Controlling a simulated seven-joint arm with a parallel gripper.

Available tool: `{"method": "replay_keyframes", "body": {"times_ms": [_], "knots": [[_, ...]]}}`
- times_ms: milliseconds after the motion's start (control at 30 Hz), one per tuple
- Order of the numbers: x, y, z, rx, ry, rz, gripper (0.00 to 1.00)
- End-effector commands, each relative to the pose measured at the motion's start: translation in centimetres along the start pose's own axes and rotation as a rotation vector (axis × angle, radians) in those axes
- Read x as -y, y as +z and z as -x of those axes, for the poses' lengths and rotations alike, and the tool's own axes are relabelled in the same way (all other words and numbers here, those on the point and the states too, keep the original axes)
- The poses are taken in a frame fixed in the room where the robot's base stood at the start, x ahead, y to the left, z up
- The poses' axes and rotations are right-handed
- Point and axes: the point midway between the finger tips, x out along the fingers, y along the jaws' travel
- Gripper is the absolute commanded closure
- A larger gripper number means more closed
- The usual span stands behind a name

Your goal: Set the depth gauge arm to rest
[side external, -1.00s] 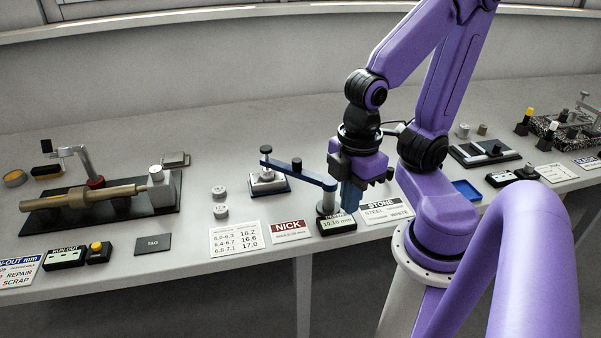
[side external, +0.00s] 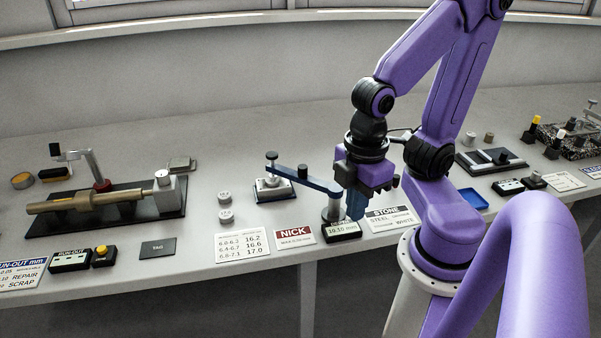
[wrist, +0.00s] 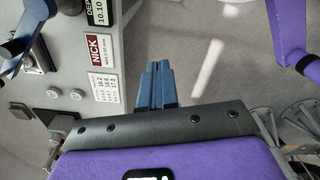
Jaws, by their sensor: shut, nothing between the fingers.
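The depth gauge arm (side external: 305,178) is a blue bar with a dark knob (side external: 271,156) at its left end. It runs from a grey post (side external: 333,208) on the right to over a small metal block on a dark base (side external: 272,190). Whether its tip touches the block cannot be told. My gripper (side external: 355,208) is shut and empty, its blue fingers just right of the post. Any contact with the post cannot be told. In the wrist view the fingers (wrist: 154,85) are together, with part of a blue bar (wrist: 16,50) at the far left.
The depth display (side external: 341,230) reads about 10.10, in front of the post. NICK (side external: 295,235) and STONE (side external: 390,219) cards lie beside it. Two round pieces (side external: 225,206) stand left of the gauge. A run-out fixture (side external: 110,200) is further left. The bench behind the gauge is clear.

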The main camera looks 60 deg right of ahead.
Motion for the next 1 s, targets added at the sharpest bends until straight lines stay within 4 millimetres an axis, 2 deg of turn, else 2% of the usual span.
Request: {"method": "replay_keyframes", "body": {"times_ms": [33,167,200,367,633,833,1000], "knots": [[0.0,0.0,0.0,0.000,0.000,0.000,0.94],[-0.5,-0.3,0.2,0.000,0.001,-0.020,0.51],[-0.8,-0.5,0.3,0.000,0.001,-0.036,0.47],[-3.8,-1.9,1.5,0.002,0.006,-0.156,0.47],[-11.2,-2.8,4.1,0.011,0.013,-0.413,0.47],[-16.8,-1.7,6.1,0.017,0.015,-0.601,0.47],[-21.2,0.5,7.7,0.021,0.017,-0.757,0.47]]}}
